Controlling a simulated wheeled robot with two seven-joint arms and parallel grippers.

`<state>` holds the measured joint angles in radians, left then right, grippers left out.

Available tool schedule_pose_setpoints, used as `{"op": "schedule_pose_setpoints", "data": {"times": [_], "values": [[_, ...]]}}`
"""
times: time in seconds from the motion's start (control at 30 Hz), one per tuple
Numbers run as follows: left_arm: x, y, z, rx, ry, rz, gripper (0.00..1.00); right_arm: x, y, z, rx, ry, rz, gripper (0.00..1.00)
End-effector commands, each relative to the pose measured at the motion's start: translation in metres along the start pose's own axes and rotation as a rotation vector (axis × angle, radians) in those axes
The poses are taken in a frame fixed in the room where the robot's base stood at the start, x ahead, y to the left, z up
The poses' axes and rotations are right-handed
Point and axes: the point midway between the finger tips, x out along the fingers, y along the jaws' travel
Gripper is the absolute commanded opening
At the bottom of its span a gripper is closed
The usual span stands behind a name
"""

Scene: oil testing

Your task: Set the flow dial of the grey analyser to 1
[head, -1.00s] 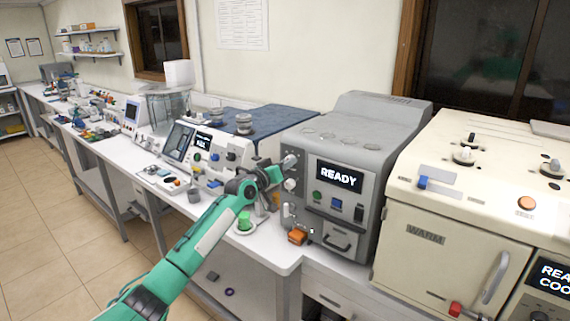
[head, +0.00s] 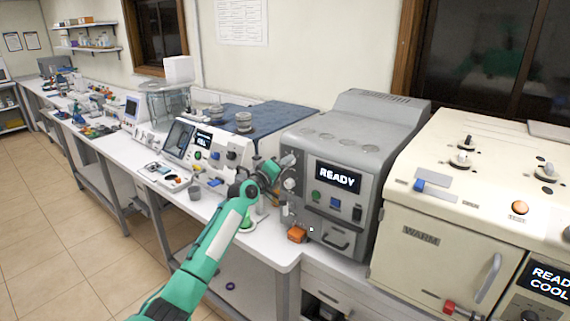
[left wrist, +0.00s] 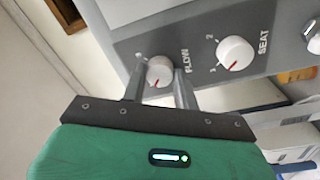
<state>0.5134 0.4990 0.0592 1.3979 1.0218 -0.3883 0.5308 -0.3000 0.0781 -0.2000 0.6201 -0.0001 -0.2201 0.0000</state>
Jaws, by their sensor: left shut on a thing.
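A red pointer line shows on the lower part of the dial. My right gripper is not in view.
A cream machine (head: 425,235) marked WARM stands right of the analyser. A white instrument (head: 213,150) stands to the left. An orange item (head: 297,234) lies on the bench by the analyser's front.

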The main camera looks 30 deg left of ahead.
Motion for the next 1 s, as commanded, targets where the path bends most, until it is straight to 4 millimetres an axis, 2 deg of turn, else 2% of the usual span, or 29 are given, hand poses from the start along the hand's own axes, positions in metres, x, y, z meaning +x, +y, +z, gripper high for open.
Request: {"op": "schedule_pose_setpoints", "data": {"times": [0.47, 0.5, 0.57, 0.87, 1.0], "values": [[-0.0001, -0.0007, 0.0003, -0.014, 0.000, -0.001, 0.07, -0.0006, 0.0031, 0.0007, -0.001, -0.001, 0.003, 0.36], [-0.0001, -0.0007, 0.0003, -0.014, 0.000, -0.001, 0.37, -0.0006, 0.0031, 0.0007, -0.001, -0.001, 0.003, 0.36], [-0.0001, -0.0007, 0.0002, -0.013, 0.000, -0.001, 0.49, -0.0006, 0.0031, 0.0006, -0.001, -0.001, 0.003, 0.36], [-0.0006, -0.0003, 0.0001, -0.012, 0.001, -0.001, 0.51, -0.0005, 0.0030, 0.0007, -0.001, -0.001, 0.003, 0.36], [-0.0081, -0.0020, 0.0012, -0.010, 0.000, -0.001, 0.51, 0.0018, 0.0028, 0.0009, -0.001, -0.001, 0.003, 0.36]]}}
